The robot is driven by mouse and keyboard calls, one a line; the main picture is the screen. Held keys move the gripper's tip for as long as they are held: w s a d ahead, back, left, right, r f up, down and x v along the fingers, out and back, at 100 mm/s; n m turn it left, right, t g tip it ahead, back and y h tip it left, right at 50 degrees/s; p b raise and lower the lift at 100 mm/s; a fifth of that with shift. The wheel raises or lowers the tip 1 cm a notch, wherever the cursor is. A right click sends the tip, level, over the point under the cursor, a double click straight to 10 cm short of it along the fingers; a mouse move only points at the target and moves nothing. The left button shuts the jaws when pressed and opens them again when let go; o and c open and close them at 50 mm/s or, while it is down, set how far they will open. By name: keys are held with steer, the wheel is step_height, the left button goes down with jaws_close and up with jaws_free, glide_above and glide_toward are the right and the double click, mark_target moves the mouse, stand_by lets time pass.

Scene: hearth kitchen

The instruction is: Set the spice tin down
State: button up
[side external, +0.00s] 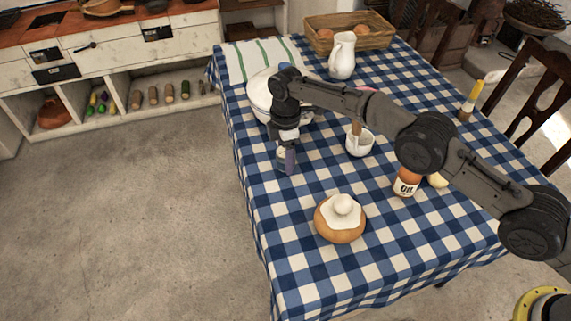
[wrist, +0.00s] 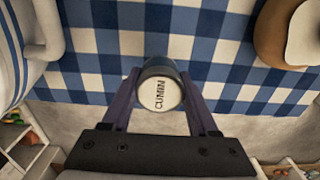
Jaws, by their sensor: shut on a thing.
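The spice tin (wrist: 159,93) shows its round white lid marked CUMIN in the wrist view. My gripper (wrist: 160,80) is shut on it, one purple-grey finger on each side. In the side view the tin (side external: 281,155) is mostly covered by my gripper (side external: 286,161), which points down near the left edge of the table (side external: 273,213). The tin appears upright. I cannot tell whether its base touches the blue checked cloth or hangs just above it.
A large white pot (side external: 259,98) stands just behind my gripper.

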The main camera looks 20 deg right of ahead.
steer(key=shift+f, duration=1.6)
steer(key=shift+f, duration=0.15)
steer(key=o, duration=1.4)
steer(key=shift+r, duration=3.9)
